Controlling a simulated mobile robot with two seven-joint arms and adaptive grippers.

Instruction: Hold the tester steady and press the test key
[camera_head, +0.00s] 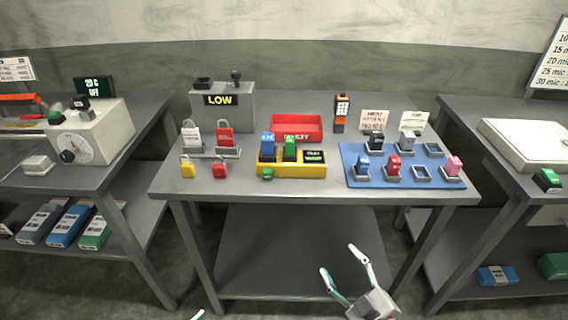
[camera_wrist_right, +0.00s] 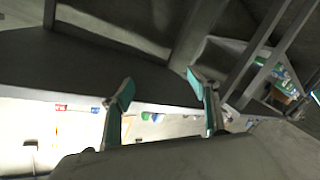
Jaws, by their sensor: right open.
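The yellow tester (camera_head: 290,170) sits at the front middle of the centre table. It has a small dark display (camera_head: 314,157) with unreadable text and a green key (camera_head: 267,174) at its front left. A blue block (camera_head: 268,145) and a green block (camera_head: 290,148) stand upright in it. My right gripper (camera_head: 338,259) is open and empty, below and in front of the tabletop, apart from the tester. Its two spread fingers also show in the right wrist view (camera_wrist_right: 159,82). Only a pale tip of my left gripper (camera_head: 198,316) shows at the bottom edge.
A red tray (camera_head: 297,122) stands behind the tester. Side tables flank this one, with gaps between.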

